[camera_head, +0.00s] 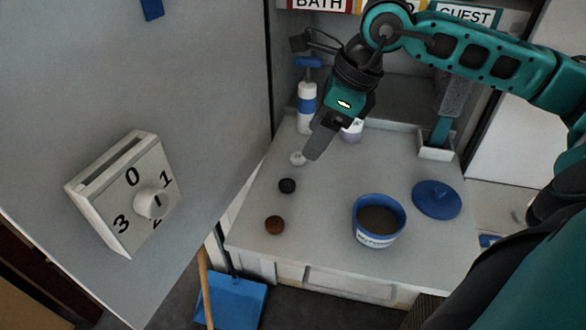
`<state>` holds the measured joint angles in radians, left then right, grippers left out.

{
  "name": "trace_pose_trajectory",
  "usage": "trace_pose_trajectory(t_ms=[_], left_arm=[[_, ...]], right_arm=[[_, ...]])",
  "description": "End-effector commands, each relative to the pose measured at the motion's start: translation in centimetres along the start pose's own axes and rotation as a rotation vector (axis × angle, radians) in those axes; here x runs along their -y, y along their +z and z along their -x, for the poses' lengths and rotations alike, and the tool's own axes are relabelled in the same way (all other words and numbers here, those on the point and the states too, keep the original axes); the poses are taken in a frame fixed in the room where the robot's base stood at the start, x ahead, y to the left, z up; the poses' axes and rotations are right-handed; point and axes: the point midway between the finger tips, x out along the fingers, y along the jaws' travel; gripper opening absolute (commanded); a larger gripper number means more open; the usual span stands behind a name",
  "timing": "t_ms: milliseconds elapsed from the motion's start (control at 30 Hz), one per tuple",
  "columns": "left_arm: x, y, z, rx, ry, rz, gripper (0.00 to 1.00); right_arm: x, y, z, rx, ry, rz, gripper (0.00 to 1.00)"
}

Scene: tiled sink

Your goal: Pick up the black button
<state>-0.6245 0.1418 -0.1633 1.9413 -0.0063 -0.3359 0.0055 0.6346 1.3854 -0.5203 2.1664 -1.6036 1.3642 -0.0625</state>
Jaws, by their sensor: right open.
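The black button (287,186) is a small dark round piece lying on the grey counter (325,230). It sits between a white button (298,158) behind it and a brown button (274,224) in front of it. My right gripper (317,148) comes in from the upper right and points down. Its fingertips are above and a little behind the black button, near the white one, and apart from the black one. It is open, and nothing shows between its fingers. My left gripper is not in this view.
A blue bowl (364,237) with brown contents and a blue lid (436,199) stand at the right. A blue and white pump bottle (306,107) is at the back. A grey panel with a dial box (115,198) borders the left. The front middle of the counter is clear.

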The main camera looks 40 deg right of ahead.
Motion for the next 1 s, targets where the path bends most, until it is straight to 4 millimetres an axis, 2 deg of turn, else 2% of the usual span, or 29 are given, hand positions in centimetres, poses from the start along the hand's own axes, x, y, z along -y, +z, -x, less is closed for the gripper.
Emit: trace_pose_trajectory(t_ms=[167,500,767,1000], left_arm=[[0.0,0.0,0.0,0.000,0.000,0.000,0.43],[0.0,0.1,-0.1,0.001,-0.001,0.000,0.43],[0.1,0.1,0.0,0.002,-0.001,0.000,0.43],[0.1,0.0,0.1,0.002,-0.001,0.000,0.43]], right_arm=[[-0.1,0.0,-0.7,0.000,0.004,-0.001,0.65],[-0.1,0.0,-6.6,0.000,0.005,-0.002,0.65],[-0.1,-0.1,-8.6,0.000,0.004,-0.001,0.65],[-0.2,-0.3,-12.2,0.001,0.003,-0.002,0.65]])
